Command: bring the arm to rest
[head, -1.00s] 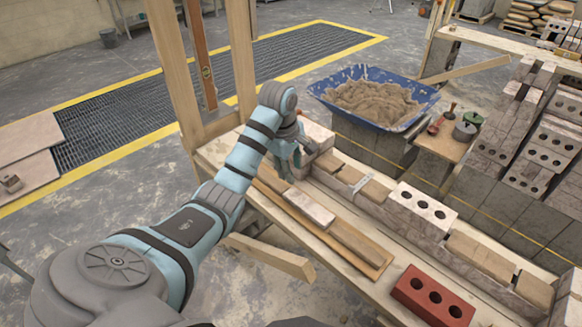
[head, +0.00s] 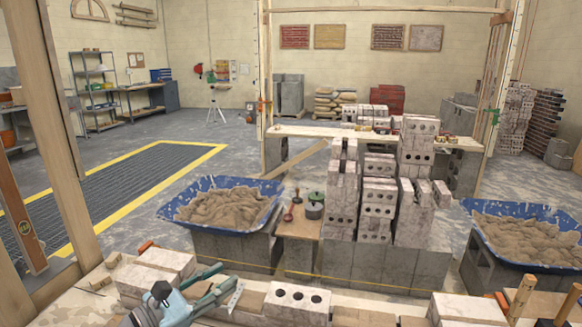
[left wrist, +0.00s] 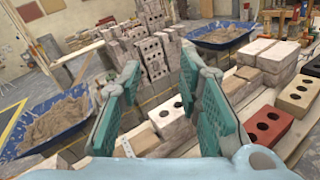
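My left arm comes in at the bottom of the head view, and its gripper (head: 217,284) is low over the near brick row. In the left wrist view the two teal-padded fingers of this gripper (left wrist: 160,72) stand wide apart with nothing between them. Beyond them are a white brick with holes (left wrist: 180,105) and a red brick with holes (left wrist: 264,124). The white brick also shows in the head view (head: 297,297), right of the gripper. My right gripper is in neither view.
Blue mortar tubs stand left (head: 222,205) and right (head: 527,229) beyond the row. A wooden post (head: 58,120) rises at the left.

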